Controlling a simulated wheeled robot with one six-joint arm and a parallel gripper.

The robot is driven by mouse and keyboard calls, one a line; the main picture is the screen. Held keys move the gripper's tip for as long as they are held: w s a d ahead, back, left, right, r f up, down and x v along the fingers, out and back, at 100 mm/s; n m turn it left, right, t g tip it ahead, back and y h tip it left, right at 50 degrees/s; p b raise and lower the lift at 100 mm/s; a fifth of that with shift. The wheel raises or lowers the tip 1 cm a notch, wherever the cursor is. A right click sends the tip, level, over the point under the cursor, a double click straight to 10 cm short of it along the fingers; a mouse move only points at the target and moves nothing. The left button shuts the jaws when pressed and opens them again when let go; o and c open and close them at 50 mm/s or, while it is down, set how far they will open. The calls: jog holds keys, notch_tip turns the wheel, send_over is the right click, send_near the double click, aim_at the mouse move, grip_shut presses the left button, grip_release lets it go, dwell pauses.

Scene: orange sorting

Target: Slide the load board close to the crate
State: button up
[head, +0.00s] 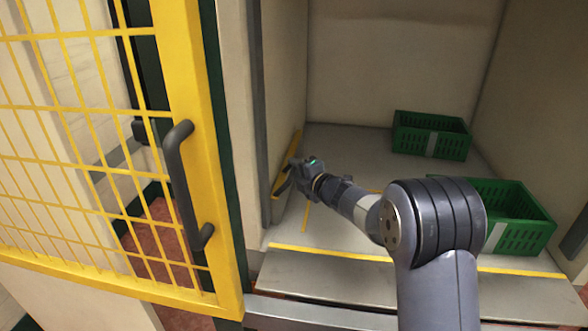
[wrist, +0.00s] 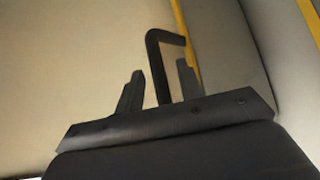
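My gripper (head: 284,182) reaches into the bay at its left wall. In the wrist view its two fingers (wrist: 158,90) stand apart, with a black bent bar (wrist: 156,58), like a handle, showing between them. I cannot tell whether they touch it. A yellow-edged strip (head: 296,148) lies along the left wall beside my gripper; I cannot tell whether it belongs to the load board. No separate board stands out clearly. One green crate (head: 402,138) stands at the back right. Another green crate (head: 538,232) stands nearer at the right, partly behind my arm.
A yellow mesh door (head: 190,60) with a dark handle (head: 178,185) stands open at the left. Yellow tape (head: 320,251) marks the bay floor near its front edge. The grey floor (head: 350,145) between my gripper and the back crate is clear.

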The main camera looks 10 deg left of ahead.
jog(key=shift+w+a+f, duration=0.15)
jog(key=shift+w+a, duration=0.3)
jog(key=shift+a, duration=0.05)
jog(key=shift+c, duration=0.2)
grip_shut()
